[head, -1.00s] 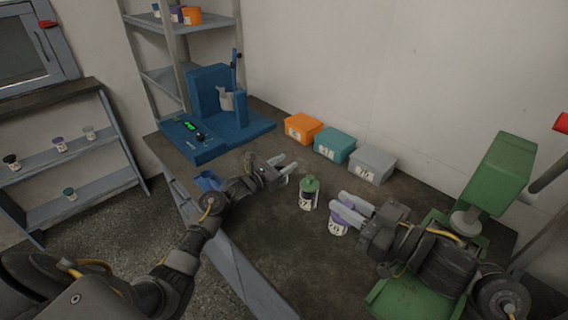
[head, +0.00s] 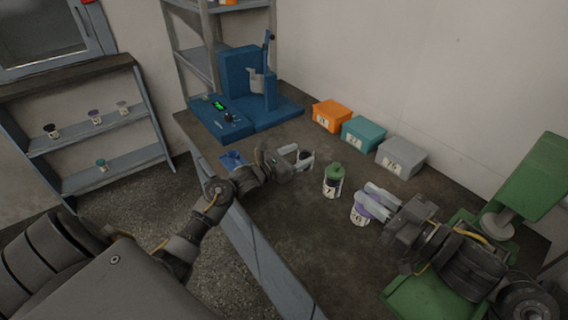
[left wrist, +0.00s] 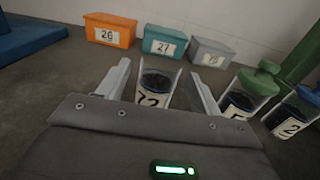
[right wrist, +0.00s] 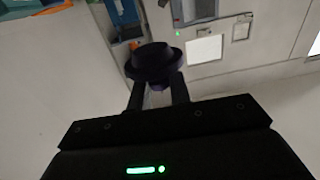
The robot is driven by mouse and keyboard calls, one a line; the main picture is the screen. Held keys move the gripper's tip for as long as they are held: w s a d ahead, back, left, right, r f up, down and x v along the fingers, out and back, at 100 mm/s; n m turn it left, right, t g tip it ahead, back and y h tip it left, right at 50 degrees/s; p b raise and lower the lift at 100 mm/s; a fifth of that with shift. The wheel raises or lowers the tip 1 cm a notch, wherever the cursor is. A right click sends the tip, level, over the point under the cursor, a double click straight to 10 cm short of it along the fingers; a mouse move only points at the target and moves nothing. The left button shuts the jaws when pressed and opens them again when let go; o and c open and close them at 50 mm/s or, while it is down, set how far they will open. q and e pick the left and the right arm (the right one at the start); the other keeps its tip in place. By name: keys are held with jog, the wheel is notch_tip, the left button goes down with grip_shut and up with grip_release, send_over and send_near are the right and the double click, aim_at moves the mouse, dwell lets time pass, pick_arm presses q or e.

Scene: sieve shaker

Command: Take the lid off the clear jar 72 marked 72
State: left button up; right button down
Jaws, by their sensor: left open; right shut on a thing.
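The clear jar 72 (left wrist: 155,88) stands between the spread fingers of my left gripper (left wrist: 158,90) in the left wrist view. Its top looks open, with dark contents inside and no lid on it. In the head view my left gripper (head: 303,158) is open around it, the label mostly hidden. My right gripper (right wrist: 158,92) is shut on a dark purple lid (right wrist: 152,62) with a wide disc. In the head view my right gripper (head: 372,198) is beside a labelled jar (head: 359,214); I cannot tell whether the lid touches that jar.
A green-lidded jar (head: 332,182) stands between my grippers. Orange (head: 331,115), teal (head: 363,134) and grey (head: 400,158) boxes line the wall. The blue shaker (head: 245,95) is at the back left, a green machine (head: 525,185) at the right. The front middle of the table is clear.

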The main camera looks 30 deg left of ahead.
pick_arm(q)
jog(key=b+v, duration=0.1)
jog(key=v, duration=0.5)
jog(key=shift+s+a, duration=0.15)
jog(key=shift+s, duration=0.2)
pick_arm(e)
jog(key=shift+f, duration=0.55)
